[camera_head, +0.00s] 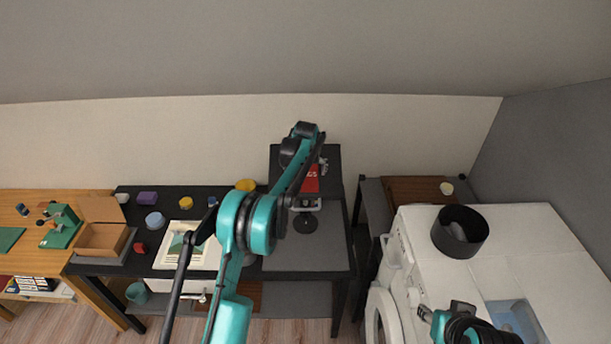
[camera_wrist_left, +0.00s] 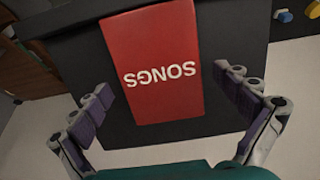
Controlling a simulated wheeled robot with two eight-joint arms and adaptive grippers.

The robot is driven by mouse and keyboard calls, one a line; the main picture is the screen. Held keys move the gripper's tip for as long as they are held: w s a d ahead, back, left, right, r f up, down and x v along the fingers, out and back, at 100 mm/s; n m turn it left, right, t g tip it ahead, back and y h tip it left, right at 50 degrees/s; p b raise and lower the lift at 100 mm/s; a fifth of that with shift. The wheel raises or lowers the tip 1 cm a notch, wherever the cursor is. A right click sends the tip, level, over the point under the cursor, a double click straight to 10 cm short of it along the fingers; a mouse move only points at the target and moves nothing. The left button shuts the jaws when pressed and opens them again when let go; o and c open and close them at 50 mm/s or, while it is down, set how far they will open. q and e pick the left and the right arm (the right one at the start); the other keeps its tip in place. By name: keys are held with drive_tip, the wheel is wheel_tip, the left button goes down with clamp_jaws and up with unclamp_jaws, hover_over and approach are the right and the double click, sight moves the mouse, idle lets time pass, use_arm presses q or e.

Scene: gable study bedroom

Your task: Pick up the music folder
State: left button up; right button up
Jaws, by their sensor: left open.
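The music folder is a red rectangle marked "SONGS" in white. In the head view the folder (camera_head: 311,180) lies on a raised dark shelf, partly hidden by my left arm. In the left wrist view the folder (camera_wrist_left: 155,50) lies ahead between the open fingers, its lettering upside down. My left gripper (camera_wrist_left: 166,84) is open and empty, one finger to each side of the folder. I cannot tell whether the fingers touch it. In the head view the left gripper (camera_head: 322,165) is small, over the folder.
At right are a white appliance top (camera_head: 530,235) and a black round bin (camera_head: 460,232).

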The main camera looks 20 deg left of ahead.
use_arm(q)
drive_tip(key=shift+f, duration=0.25)
drive_tip(key=shift+r, duration=0.1)
drive_tip(key=c, duration=1.3)
drive_tip(key=shift+o, duration=0.2)
